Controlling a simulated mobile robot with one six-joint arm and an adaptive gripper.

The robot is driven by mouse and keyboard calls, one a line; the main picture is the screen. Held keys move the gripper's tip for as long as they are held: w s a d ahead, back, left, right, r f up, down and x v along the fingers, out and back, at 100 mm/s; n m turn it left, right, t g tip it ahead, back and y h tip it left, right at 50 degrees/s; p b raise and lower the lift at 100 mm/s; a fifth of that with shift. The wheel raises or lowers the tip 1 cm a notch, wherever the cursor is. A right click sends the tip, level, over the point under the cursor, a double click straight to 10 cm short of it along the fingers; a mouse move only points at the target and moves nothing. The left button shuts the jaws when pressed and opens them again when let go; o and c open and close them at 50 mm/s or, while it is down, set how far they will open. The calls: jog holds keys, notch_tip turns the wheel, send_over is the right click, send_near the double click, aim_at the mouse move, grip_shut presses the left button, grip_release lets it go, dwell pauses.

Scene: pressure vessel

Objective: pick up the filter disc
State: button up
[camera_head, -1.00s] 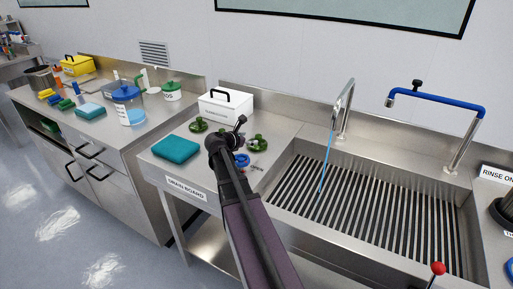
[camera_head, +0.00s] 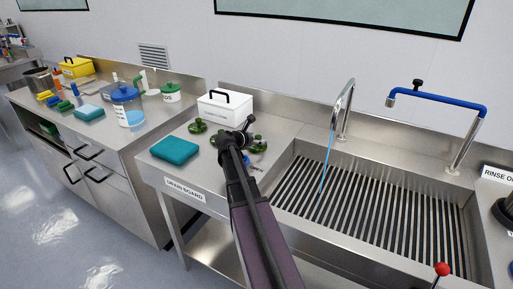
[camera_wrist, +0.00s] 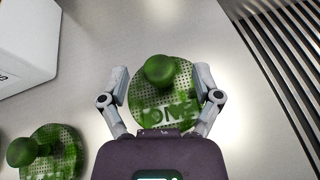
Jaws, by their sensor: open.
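A green perforated filter disc (camera_wrist: 150,104) with a round knob on top lies between the two fingers of my gripper (camera_wrist: 161,82) in the wrist view. A second green disc (camera_wrist: 66,158) with a knob lies at the lower left. In the head view, my gripper (camera_head: 238,138) is over the drain board, partly hiding the discs. One green disc (camera_head: 197,126) shows clear to its left, and another (camera_head: 259,146) shows to its right.
A white box (camera_head: 225,108) with a black handle stands behind the discs. A teal cloth or sponge (camera_head: 175,150) lies at the front left of the drain board (camera_head: 205,177). The slatted sink (camera_head: 365,205) with a running tap (camera_head: 340,110) is to the right.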

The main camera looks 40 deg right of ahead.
jog(key=shift+w+d+f, duration=0.15)
jog(key=shift+d+f, duration=0.1)
jog(key=shift+d, duration=0.35)
grip_shut()
